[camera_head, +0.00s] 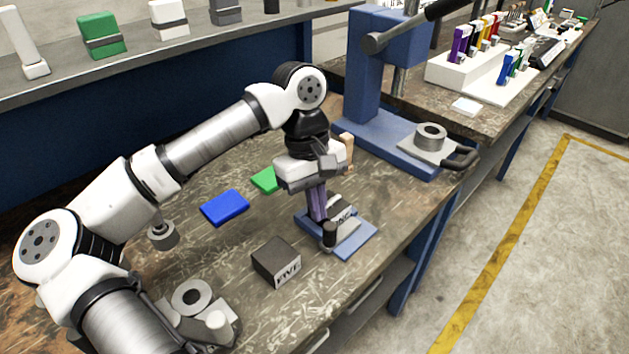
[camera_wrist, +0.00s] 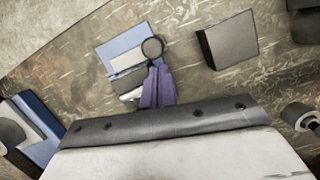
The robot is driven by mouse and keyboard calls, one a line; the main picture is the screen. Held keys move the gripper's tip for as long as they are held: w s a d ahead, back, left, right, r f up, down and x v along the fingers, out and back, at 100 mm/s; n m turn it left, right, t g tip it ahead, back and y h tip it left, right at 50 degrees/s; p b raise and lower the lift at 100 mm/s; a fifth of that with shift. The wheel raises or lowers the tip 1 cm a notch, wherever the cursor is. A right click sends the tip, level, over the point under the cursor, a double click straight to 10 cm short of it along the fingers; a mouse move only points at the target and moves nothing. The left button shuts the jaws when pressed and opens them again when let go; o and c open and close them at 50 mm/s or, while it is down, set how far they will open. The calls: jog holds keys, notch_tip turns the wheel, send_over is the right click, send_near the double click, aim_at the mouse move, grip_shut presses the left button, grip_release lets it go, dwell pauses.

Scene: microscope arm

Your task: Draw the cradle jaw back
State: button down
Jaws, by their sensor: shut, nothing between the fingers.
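A small cradle with a blue base (camera_head: 358,245) lies on the bench below my gripper (camera_head: 319,217). A grey block with lettering (camera_head: 342,210) and an upright black knob (camera_head: 329,234) are on it. In the wrist view the blue base (camera_wrist: 121,44) shows a light grey part on it, and the knob looks like a dark round ring (camera_wrist: 152,48). My purple fingers (camera_wrist: 156,68) are shut and empty, pointing down right beside the knob. Whether they touch it I cannot tell. The fingers hide part of the cradle, and I cannot tell which part is the jaw.
A dark lettered block (camera_head: 276,262) stands left of the cradle, near the bench front. A blue pad (camera_head: 224,208) and a green pad (camera_head: 265,180) lie farther back. A blue press (camera_head: 366,70) stands behind, with a grey ring (camera_head: 431,137) on its base.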

aim_at(336, 227)
jog(key=shift+s+d+f, duration=0.1)
jog(key=shift+f, duration=0.35)
jog(key=shift+s+d, duration=0.1)
jog(key=s+d+b, duration=0.2)
jog(key=shift+s+d, duration=0.35)
jog(key=v, duration=1.4)
jog(key=shift+f, duration=0.15)
